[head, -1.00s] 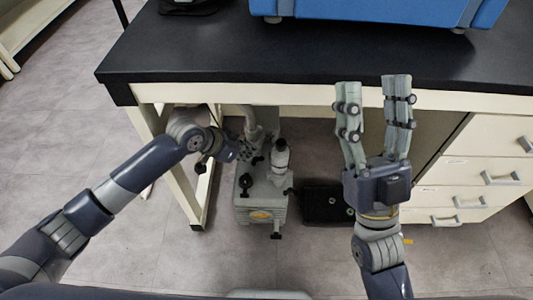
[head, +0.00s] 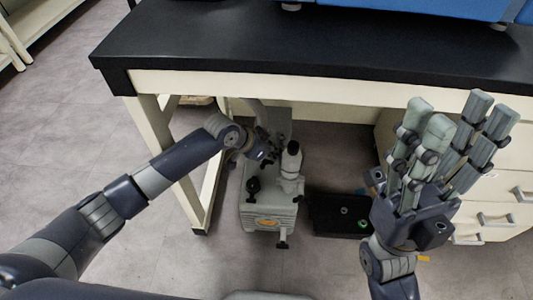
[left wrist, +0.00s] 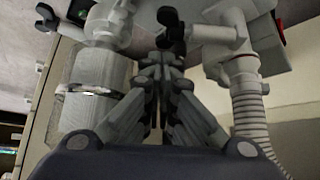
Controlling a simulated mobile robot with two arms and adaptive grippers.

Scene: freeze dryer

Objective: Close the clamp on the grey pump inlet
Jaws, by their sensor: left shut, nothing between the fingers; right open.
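The grey pump (head: 268,213) stands on the floor under the bench, with an upright cylinder (head: 291,160) on top. My left gripper (head: 268,152) reaches in above the pump's back left part, beside that cylinder. In the left wrist view its fingers (left wrist: 162,62) are together with nothing between them. A ribbed grey hose (left wrist: 252,112) meets a pump fitting (left wrist: 240,66) right of the fingers. A dark knob (left wrist: 170,28) is just beyond the fingertips. I cannot make out the clamp or its state. My right gripper (head: 455,115) is open and empty, in front of the bench.
The black bench top (head: 270,55) overhangs the pump, with a pale leg frame (head: 165,150) at left. A black tray-like box (head: 340,222) lies right of the pump. Drawers (head: 500,190) stand at right. The floor in front is free.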

